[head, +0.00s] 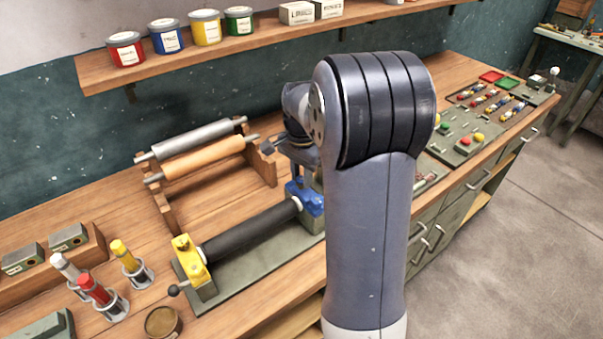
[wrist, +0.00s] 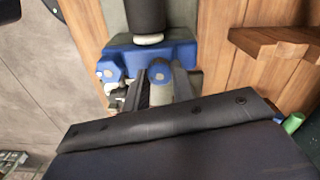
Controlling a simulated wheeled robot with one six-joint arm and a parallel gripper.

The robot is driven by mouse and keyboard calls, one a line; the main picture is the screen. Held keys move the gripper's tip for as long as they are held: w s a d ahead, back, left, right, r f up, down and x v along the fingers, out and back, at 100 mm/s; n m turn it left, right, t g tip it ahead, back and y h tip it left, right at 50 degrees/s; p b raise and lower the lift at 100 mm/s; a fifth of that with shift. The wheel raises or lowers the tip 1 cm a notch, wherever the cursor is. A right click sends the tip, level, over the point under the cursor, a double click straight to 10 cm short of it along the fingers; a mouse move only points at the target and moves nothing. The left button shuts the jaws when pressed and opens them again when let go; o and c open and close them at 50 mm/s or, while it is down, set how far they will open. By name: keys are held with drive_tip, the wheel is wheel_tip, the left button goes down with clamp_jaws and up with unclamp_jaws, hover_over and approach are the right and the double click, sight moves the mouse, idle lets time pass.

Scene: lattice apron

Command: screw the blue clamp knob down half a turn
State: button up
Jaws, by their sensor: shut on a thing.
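The blue clamp (head: 312,204) sits at the right end of a black roller (head: 250,232) on a grey-green base plate. A yellow clamp (head: 190,262) holds the roller's left end. In the wrist view the blue clamp body (wrist: 120,62) spans behind my gripper (wrist: 160,88). The blue-topped clamp knob (wrist: 160,74) stands between the two dark fingers, which are shut on it. In the head view my gripper (head: 298,165) is above the blue clamp, and my own arm hides part of it. The knob itself cannot be made out there.
A wooden rack (head: 168,205) with a grey and a tan roller stands behind. Ink tubes (head: 95,290) in holders are at the front left. A shelf (head: 260,38) with paint tins runs above. Boards with coloured parts (head: 465,143) lie to the right.

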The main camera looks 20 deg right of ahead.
sight(301, 179)
drive_tip(key=shift+m, duration=1.1)
drive_tip(key=o, duration=1)
drive_tip(key=shift+r, duration=0.1)
wheel_tip(301, 179, up, 11)
drive_tip(key=shift+b, duration=0.4)
drive_tip(key=shift+f, duration=0.2)
